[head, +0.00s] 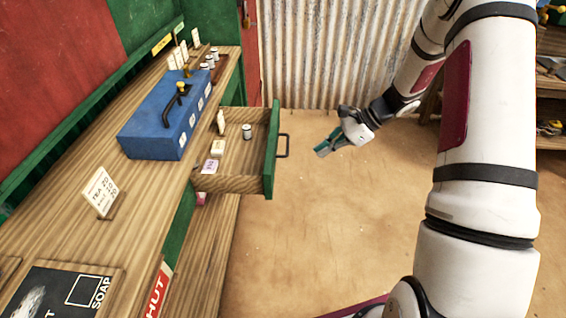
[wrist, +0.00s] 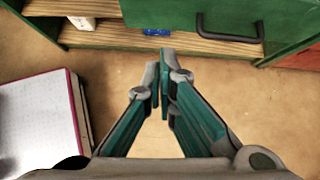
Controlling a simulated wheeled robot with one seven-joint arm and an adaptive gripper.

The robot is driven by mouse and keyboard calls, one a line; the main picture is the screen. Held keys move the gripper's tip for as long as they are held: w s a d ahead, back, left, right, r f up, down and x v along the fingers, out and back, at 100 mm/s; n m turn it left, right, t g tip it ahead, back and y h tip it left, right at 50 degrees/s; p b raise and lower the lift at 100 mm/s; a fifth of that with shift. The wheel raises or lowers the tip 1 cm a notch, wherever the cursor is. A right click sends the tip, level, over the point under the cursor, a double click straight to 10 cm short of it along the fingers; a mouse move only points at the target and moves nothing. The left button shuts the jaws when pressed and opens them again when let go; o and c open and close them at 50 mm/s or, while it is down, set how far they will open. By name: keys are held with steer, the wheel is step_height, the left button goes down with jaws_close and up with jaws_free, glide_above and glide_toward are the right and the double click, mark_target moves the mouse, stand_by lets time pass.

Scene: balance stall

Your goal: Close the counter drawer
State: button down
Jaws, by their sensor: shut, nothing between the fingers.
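The counter drawer (head: 232,184) stands pulled out from the counter, with a green front (head: 271,150) and a dark bar handle (head: 284,146). Inside it are a small metal cylinder, a cream block and a few other small items. My gripper (head: 322,151) is in front of the drawer, a short way to the right of the handle, apart from it. In the wrist view the fingertips (wrist: 159,84) are together with nothing between them. The handle (wrist: 230,30) shows at the upper right there, above and beyond the fingertips.
A blue box (head: 160,140) with a black handle stands on the wooden counter (head: 135,222). A price card (head: 100,190) and a soap sign (head: 62,292) are nearer. The brown floor (head: 300,225) in front of the drawer is clear. Shelves (head: 550,95) stand at the far right.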

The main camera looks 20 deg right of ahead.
steer(key=w+r+x, duration=0.1)
steer(key=x, duration=1.2)
steer(key=shift+w+a+f+m, duration=0.25)
steer(key=shift+a+m, duration=0.15)
steer(key=shift+a, duration=0.25)
steer(key=w+a+b, duration=0.1)
steer(key=w+a, duration=0.1)
steer(key=a, duration=0.5)
steer(key=w+a+b, duration=0.1)
steer(key=w+a, duration=0.1)
steer(key=a, duration=0.5)
steer(key=w+a+b, duration=0.2)
steer(key=w+a, duration=0.1)
steer(key=a, duration=0.3)
steer(key=shift+a, duration=0.4)
steer(key=shift+w+a+r, duration=0.1)
steer(key=shift+a, duration=0.55)
